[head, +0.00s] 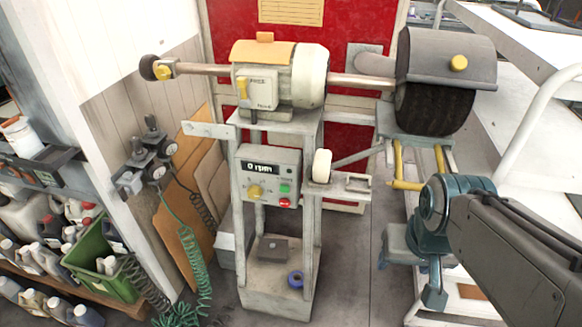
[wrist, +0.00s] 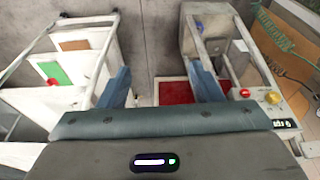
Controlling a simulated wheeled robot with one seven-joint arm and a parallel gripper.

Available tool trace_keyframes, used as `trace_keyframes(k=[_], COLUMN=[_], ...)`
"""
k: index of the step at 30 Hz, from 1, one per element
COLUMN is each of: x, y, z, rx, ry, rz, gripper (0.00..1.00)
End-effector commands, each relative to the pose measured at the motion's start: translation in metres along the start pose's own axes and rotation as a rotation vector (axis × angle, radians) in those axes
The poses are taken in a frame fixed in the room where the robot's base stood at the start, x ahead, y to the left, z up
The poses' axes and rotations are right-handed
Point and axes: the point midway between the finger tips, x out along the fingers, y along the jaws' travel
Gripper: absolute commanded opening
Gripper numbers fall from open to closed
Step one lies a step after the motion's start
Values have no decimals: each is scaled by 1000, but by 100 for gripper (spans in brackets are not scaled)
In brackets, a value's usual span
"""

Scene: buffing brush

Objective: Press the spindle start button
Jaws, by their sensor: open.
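The control box (head: 268,172) is on the front of the grey machine stand. Its display (head: 262,168) reads 0 rpm, and a yellow knob (head: 256,191) sits below it. A small green button (head: 285,188) is on the lower right of its face, just above a red button (head: 285,202). My gripper (head: 416,278) is open and empty, right of the box and apart from it. In the wrist view, the blue fingers (wrist: 160,86) are spread, with the box's display (wrist: 285,123) at the right edge. I cannot make out the green button there.
The motor (head: 282,75) tops the stand, with a dark brush (head: 435,106) at its right. A white wheel (head: 321,166) and bracket (head: 350,184) jut out right of the box. A white cart (head: 505,125) stands at right. Coiled green hose (head: 188,250) hangs at left.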

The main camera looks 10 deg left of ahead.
Motion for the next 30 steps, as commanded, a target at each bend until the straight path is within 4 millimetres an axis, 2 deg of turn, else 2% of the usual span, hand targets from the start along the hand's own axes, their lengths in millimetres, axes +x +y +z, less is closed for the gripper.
trace_keyframes(k=[7,8,14,30], x=[0,0,0,0], y=[0,0,0,0], z=[0,0,0,0], rx=[0,0,0,0], ry=[0,0,0,0], rz=[0,0,0,0], gripper=[59,56,1,0])
